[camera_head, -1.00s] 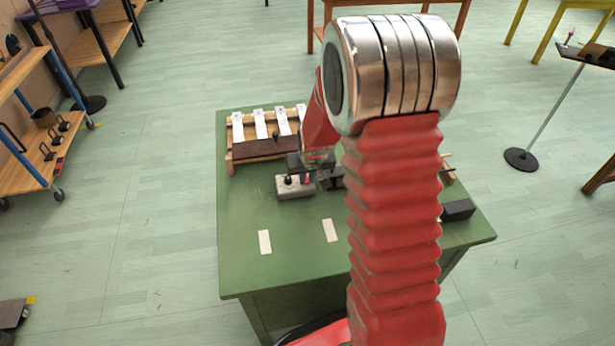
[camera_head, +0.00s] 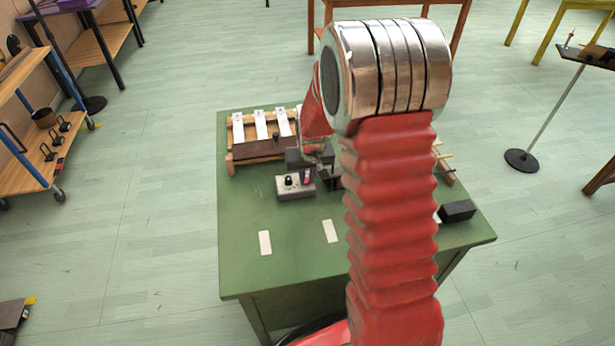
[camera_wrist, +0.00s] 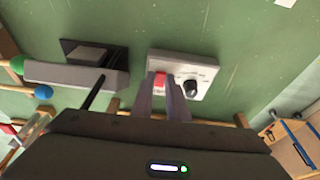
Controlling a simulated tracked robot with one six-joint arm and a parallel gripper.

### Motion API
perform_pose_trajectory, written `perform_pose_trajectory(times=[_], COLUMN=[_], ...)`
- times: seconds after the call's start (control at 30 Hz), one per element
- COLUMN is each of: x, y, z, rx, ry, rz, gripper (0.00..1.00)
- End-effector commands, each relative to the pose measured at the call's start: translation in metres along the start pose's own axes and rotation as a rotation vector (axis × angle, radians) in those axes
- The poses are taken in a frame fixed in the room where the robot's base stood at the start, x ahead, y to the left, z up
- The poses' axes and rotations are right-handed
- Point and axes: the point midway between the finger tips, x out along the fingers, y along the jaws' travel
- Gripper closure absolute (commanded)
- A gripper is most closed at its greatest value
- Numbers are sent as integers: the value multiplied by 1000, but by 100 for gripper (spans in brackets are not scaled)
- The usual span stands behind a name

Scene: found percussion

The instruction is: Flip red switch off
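A small light-grey box (camera_head: 296,191) with a black knob (camera_head: 289,180) and a red switch (camera_head: 308,176) sits on the green table. In the wrist view, the box (camera_wrist: 198,72), red switch (camera_wrist: 160,80) and black knob (camera_wrist: 191,88) show beyond the fingers. My gripper (camera_wrist: 161,88) is over the box's switch side, with its two grey fingertips on either side of the red switch and a narrow gap between them. Whether the fingers touch the switch cannot be told. In the head view my arm hides most of the gripper.
A rack with white bars (camera_head: 261,124) stands behind the box. A black block (camera_head: 457,210) lies at the table's right. A dark-and-grey device (camera_wrist: 85,70) sits beside the box. Two white strips (camera_head: 330,231) mark the clear front of the table (camera_head: 290,262).

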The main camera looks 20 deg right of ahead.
Motion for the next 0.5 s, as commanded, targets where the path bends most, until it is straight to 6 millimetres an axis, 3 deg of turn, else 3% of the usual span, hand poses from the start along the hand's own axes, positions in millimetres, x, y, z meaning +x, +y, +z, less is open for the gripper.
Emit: perform_pose_trajectory(times=[0.27, 0.5], x=[0, 0], y=[0, 0], z=[0, 0], rx=[0, 0], ry=[1, 1], rz=[0, 0], gripper=[67, 67])
